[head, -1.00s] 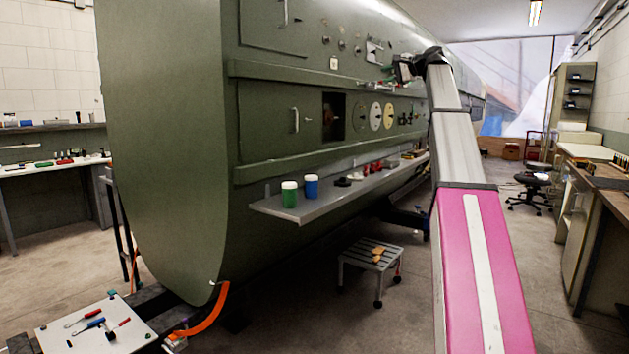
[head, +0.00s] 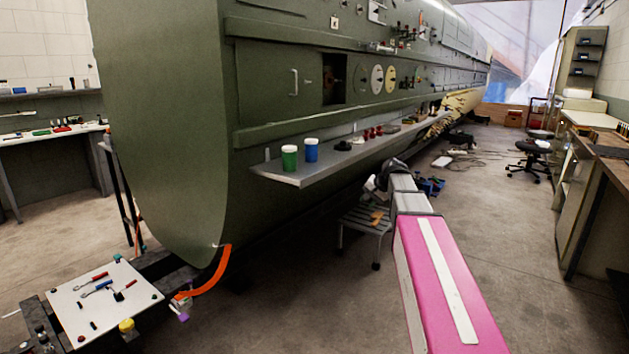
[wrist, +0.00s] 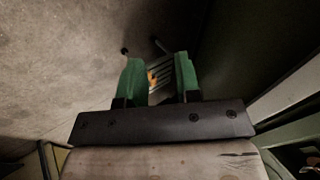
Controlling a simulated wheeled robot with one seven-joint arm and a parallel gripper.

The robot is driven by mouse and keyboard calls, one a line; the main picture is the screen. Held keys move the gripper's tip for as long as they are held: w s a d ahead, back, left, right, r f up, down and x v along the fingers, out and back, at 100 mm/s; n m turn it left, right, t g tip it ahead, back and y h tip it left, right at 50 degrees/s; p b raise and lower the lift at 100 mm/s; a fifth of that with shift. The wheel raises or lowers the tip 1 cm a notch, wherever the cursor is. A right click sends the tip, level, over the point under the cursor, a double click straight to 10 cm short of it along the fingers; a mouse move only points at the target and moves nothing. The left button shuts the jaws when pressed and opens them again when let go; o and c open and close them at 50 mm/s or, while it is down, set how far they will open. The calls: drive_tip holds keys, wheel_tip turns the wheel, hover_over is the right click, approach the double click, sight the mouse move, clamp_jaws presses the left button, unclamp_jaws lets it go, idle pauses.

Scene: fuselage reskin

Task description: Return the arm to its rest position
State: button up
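My arm is pink and grey and reaches forward at the right of centre in the head view. Its dark end, with my gripper (head: 378,180), is low, below the fuselage shelf and beside a small grey step stool (head: 362,221). In the wrist view my gripper (wrist: 161,82) shows two green fingers standing apart with a clear gap and nothing between them. The stool (wrist: 160,72) shows beyond the fingers, with an orange-yellow item on it.
The green fuselage (head: 165,130) fills the left and middle. A white tool board (head: 105,300) lies front left. The floor right of my arm is clear.

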drive_tip(key=s+a+f+n+g+h, duration=0.1)
drive_tip(key=s+f+n+g+h, duration=0.3)
drive_tip(key=s+f, duration=2.2)
drive_tip(key=shift+s+f+n+g+h, duration=0.25)
drive_tip(key=shift+s+n+g+h, duration=0.25)
drive_tip(key=shift+s, duration=0.55)
drive_tip(key=shift+a, duration=0.1)
